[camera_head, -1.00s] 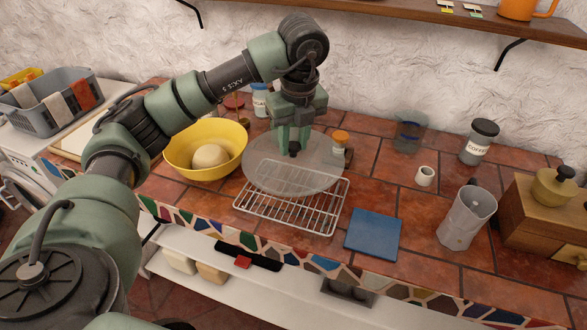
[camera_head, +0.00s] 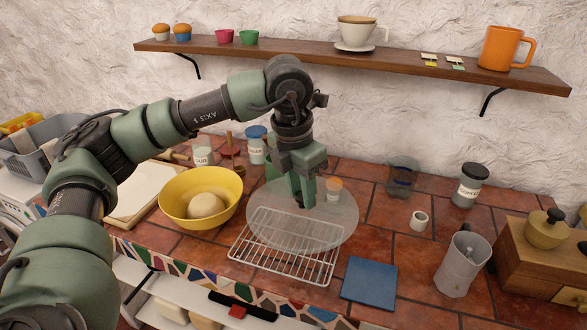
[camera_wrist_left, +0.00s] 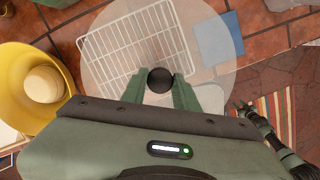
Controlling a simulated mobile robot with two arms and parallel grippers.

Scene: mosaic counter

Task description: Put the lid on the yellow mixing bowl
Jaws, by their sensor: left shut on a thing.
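The yellow mixing bowl (camera_head: 175,205) stands on the counter left of my left gripper, with a pale ball of dough (camera_head: 207,205) inside and its top uncovered. It also shows at the left of the left wrist view (camera_wrist_left: 18,95). The lid (camera_head: 325,225) is a round, see-through disc with a dark knob (camera_wrist_left: 160,80). My left gripper (camera_head: 302,203) is shut on the lid's knob and holds the lid over the wire rack, right of the bowl. The lid appears raised above the counter.
A wire cooling rack (camera_head: 262,262) lies under the lid. A blue square mat (camera_head: 369,283), a moka pot (camera_head: 462,263) and a small white cup (camera_head: 418,220) stand to the right. Jars, including a sugar jar (camera_head: 256,150), stand behind. A shelf (camera_head: 300,55) hangs above.

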